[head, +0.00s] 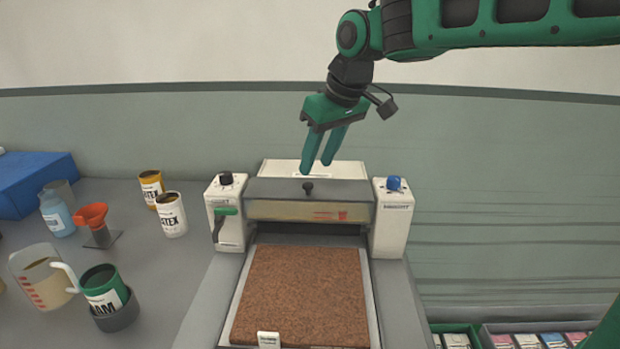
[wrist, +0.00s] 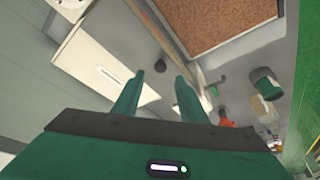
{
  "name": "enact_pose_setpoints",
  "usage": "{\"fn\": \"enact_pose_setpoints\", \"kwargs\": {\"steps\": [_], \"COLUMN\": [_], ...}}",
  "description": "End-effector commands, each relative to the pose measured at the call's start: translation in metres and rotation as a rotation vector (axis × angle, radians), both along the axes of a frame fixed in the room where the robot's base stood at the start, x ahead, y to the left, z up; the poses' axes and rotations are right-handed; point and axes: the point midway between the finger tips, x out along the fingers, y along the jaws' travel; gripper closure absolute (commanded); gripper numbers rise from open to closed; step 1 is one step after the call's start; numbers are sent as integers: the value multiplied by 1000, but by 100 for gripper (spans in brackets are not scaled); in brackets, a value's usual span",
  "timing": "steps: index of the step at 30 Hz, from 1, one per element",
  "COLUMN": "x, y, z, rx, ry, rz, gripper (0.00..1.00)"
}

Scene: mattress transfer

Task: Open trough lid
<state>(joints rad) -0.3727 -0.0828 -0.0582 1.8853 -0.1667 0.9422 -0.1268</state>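The trough (head: 290,211) spans two white posts at the back of a machine, with a pale front and red markings. Its grey lid (head: 345,192) lies flat across the top, closed. A small black knob (head: 308,187) stands near the lid's front middle; it also shows in the wrist view (wrist: 160,65), beyond the gap between the fingers. My gripper (head: 318,167) hangs above the lid with its green fingers pointing down. The fingers (wrist: 150,82) are apart with nothing between them. I cannot tell the exact height of the fingertips above the lid.
A white panel (head: 285,167) rises behind the lid. A brown slab (head: 303,290) lies in front. Cans, a funnel and a jug (head: 40,277) stand left.

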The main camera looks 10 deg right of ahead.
Motion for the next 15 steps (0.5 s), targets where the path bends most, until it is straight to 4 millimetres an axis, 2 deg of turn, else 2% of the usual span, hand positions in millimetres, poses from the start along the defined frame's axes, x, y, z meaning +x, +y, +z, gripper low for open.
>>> {"fn": "enact_pose_setpoints", "kwargs": {"steps": [6,10,15], "x": [11,15,18], "y": [8,11,12], "z": [-34,-47,-54], "rx": [-1,-1,0], "ry": [1,2,-1], "rz": [1,0,-1], "gripper": [61,61,61]}}
